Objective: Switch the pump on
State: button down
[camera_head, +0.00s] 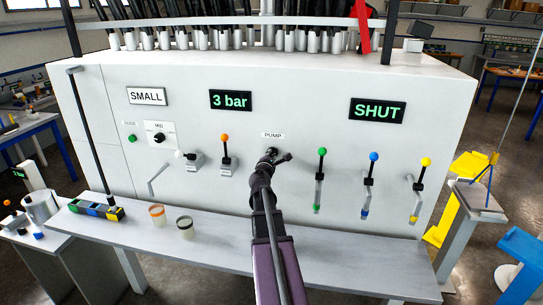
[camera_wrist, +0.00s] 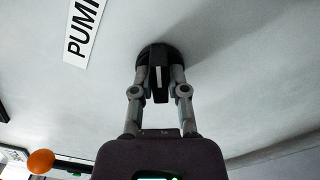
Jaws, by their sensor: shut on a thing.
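The pump knob, a dark round knob (camera_wrist: 160,58) with a pale pointer line, sits on the white panel just below the PUMP label (camera_head: 272,135). In the wrist view the label (camera_wrist: 84,28) stands to the upper left of the knob. My gripper (camera_wrist: 159,85) is shut on the knob, one finger on each side, and the pale line runs up and down between the fingers. In the head view my gripper (camera_head: 270,158) reaches the panel and hides most of the knob.
Displays read "3 bar" (camera_head: 231,100) and "SHUT" (camera_head: 377,111). Levers with orange (camera_head: 224,137), green (camera_head: 322,152), blue (camera_head: 374,156) and yellow (camera_head: 426,162) balls flank the knob.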

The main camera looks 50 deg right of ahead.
jog(key=shift+m, duration=0.7)
jog(key=c, duration=0.6)
grip_release()
jog(key=shift+c, duration=0.2)
jog(key=v, duration=1.2)
jog(key=shift+f, duration=0.1)
